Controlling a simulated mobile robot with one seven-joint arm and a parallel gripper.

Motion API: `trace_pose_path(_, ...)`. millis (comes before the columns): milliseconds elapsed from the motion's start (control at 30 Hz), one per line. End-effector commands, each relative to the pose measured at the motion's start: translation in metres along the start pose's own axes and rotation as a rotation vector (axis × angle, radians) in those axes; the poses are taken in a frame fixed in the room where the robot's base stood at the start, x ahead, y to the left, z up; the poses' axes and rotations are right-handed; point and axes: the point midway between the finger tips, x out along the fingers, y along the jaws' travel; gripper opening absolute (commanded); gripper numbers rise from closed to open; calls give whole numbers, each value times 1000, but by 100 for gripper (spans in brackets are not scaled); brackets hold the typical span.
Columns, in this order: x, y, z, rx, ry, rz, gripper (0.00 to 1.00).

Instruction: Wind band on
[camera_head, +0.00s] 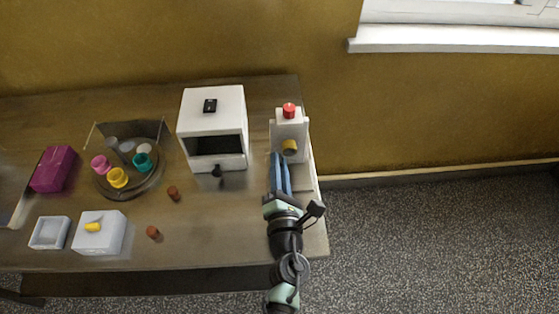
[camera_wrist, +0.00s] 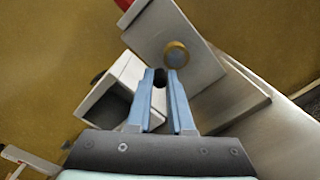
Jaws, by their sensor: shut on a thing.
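A white upright unit (camera_head: 291,130) stands at the table's right end with a red button (camera_head: 289,110) on top. A yellow round knob (camera_head: 290,147) is on its front; the knob (camera_wrist: 176,54) also shows in the wrist view with its whole face visible. My gripper (camera_wrist: 160,78) has blue fingers close together, just short of the knob and not around it. A small dark thing (camera_wrist: 160,75) shows between the fingertips, and the jaws are shut on it. The fingers partly hide it, so I cannot tell its shape.
A white box with a dark opening (camera_head: 213,98) stands left of the unit. Further left are a round tray (camera_head: 128,186) with several coloured cups, a magenta block (camera_head: 54,169), a grey box with a yellow knob (camera_head: 99,232) and two small brown pieces (camera_head: 173,193). A wall rises behind.

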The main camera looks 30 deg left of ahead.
Motion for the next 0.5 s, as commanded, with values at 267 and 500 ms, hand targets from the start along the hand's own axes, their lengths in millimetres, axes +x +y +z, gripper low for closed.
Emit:
trace_pose_path(267, 0, 7, 8, 263, 1, -2, 0)
trace_pose_path(500, 0, 9, 14, 491, 2, -2, 0)
